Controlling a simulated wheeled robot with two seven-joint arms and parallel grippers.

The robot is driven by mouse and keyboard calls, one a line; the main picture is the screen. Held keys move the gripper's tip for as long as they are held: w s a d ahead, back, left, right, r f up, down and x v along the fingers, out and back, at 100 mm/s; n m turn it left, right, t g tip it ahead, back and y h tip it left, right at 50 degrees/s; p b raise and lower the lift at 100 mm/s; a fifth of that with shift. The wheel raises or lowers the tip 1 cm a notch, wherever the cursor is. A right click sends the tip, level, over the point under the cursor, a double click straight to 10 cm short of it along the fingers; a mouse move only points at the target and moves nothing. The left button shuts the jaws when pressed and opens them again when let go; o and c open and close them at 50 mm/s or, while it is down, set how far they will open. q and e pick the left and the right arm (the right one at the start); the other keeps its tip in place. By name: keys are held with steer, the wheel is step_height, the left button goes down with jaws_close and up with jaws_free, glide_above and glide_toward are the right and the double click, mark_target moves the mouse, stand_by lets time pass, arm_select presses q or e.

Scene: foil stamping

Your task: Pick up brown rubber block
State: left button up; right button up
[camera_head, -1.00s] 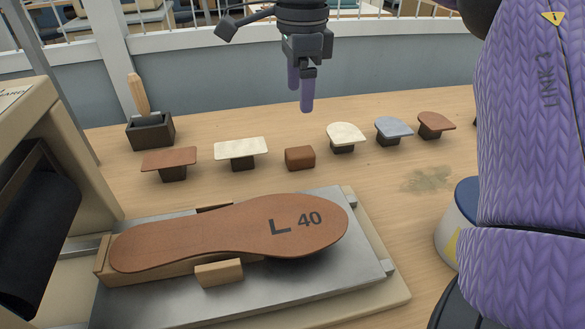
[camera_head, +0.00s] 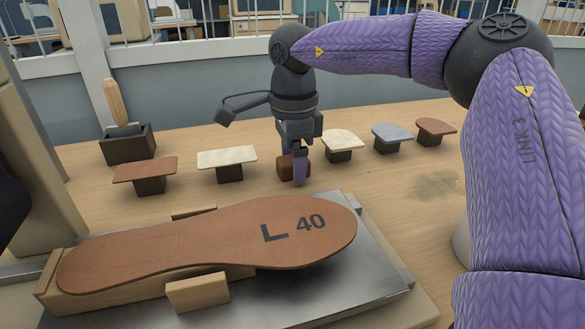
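The brown rubber block (camera_head: 286,169) sits on the wooden table behind the insole, between the cream T-shaped piece on its left and the cream rounded piece on its right. My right gripper (camera_head: 294,166) points down at the block. The other finger is mostly hidden behind, so whether the fingers press on the block cannot be told. The block appears to rest on the table. My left gripper is not in view.
A brown insole marked L 40 (camera_head: 205,238) lies on a metal plate (camera_head: 345,290) in front. T-shaped pieces in brown (camera_head: 145,172), cream (camera_head: 227,160), cream (camera_head: 341,142), grey (camera_head: 392,134) and brown (camera_head: 435,128) flank the block. A dark box (camera_head: 128,146) with a wooden handle stands at left.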

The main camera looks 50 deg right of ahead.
jaws_close()
steer(key=shift+r, duration=0.1)
